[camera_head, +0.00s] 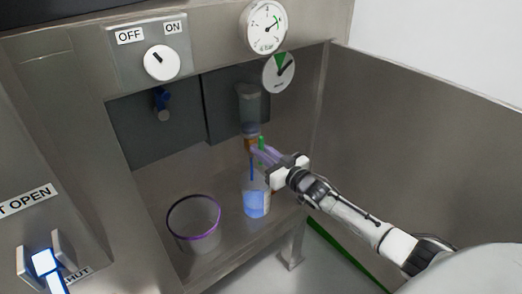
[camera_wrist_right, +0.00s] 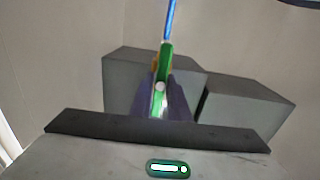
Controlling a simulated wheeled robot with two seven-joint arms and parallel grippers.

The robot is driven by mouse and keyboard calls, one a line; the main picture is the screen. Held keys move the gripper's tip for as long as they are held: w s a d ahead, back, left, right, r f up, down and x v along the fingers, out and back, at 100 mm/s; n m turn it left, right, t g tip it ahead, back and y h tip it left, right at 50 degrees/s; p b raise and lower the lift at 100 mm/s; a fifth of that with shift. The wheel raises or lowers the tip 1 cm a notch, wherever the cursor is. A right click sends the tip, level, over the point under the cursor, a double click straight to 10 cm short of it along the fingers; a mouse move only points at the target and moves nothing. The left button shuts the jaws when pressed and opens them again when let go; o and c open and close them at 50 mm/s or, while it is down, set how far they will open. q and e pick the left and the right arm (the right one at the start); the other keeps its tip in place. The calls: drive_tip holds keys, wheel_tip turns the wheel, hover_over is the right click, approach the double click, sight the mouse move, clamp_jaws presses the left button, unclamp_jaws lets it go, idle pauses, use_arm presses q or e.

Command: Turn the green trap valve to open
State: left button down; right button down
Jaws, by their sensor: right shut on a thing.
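The green trap valve handle (camera_head: 262,142) shows as a small upright green piece beside a brass-coloured body (camera_head: 249,142), under a clear trap bowl (camera_head: 249,105). My right gripper (camera_head: 258,151) reaches it from the right, with purple fingers shut on the handle. In the right wrist view the green handle (camera_wrist_right: 164,65) runs between the two purple fingers (camera_wrist_right: 160,98), its far end beyond them. A blue tube (camera_head: 251,168) drops below the valve into a beaker of blue liquid (camera_head: 256,202). The fingers hide part of the handle. My left gripper is not in view.
A bucket with a purple rim (camera_head: 194,232) stands left of the beaker. A white OFF/ON knob (camera_head: 162,62), two round dials (camera_head: 265,27) and a blue tap (camera_head: 162,98) are above. A blue-and-white lever (camera_head: 46,264) is at lower left. A steel wall (camera_head: 420,130) bounds the right.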

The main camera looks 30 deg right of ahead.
drive_tip(key=c, duration=1.7)
unclamp_jaws()
drive_tip(key=s, duration=0.3)
drive_tip(key=s+p, duration=0.1)
drive_tip(key=s, duration=0.6)
drive_tip(key=shift+s+d+p, duration=0.2)
drive_tip(key=shift+d+p, duration=0.2)
drive_tip(key=shift+r, duration=0.1)
